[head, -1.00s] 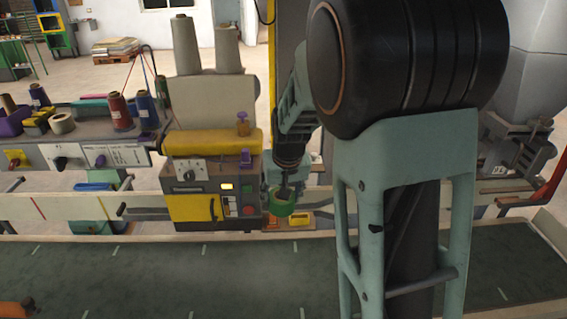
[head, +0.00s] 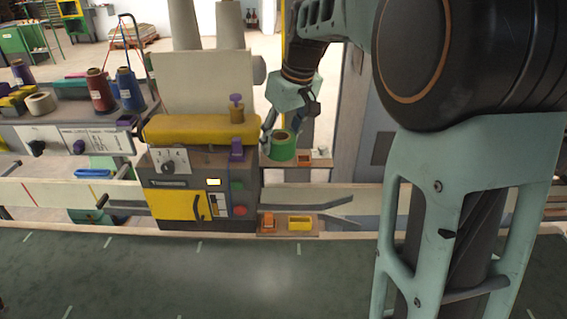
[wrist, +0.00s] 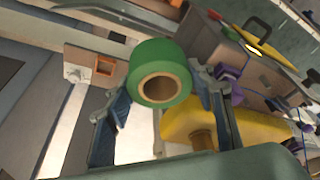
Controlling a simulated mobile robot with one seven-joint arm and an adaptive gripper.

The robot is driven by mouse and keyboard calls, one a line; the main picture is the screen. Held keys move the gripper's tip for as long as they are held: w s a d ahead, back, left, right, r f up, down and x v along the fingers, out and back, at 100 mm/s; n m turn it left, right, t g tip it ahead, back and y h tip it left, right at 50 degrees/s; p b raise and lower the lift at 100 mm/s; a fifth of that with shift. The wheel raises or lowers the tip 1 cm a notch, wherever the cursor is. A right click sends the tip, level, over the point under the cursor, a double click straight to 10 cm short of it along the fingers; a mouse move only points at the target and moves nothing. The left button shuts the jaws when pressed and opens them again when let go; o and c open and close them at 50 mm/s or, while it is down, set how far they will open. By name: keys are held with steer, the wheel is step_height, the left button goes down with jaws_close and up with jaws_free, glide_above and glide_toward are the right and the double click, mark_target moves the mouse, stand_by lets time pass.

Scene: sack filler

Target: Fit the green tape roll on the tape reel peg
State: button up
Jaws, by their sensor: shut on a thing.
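The green tape roll (head: 282,149) is held at the end of my gripper (head: 289,122), to the right of the yellow and grey machine. In the wrist view the roll (wrist: 166,62) sits between the two fingers of my gripper (wrist: 155,97), which are shut on it. Its round core opening faces the wrist camera. In the head view the roll appears in front of a small shelf with an orange block. I cannot tell for certain which part is the tape reel peg. A purple-topped post with a brown spool (head: 237,114) stands on the machine's yellow cover.
The yellow and grey machine (head: 202,180) is close on the left, with a purple fitting (head: 237,150) on it. A lower ledge holds a yellow block (head: 299,223) and an orange piece (head: 268,222). The green conveyor belt (head: 260,275) in front is mostly clear.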

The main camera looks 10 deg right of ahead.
steer(key=shift+n, duration=0.7)
steer(key=w+f+p, duration=0.1)
steer(key=w+f, duration=0.1)
steer(key=w, duration=0.2)
steer(key=w+d+f+p, duration=0.1)
steer(key=w+f, duration=0.1)
steer(key=w, duration=0.2)
steer(key=w+d+f+p, duration=0.1)
steer(key=w+f, duration=0.1)
steer(key=w, duration=0.2)
steer(key=shift+w+d+f, duration=0.2)
steer(key=shift+w, duration=0.2)
steer(key=shift+w+d+f, duration=0.1)
steer(key=shift+w+f, duration=0.3)
steer(key=shift+f, duration=1.7)
steer(key=shift+f, duration=0.1)
steer(key=shift+f, duration=0.15)
steer(key=o, duration=1.3)
steer(key=shift+c, duration=0.2)
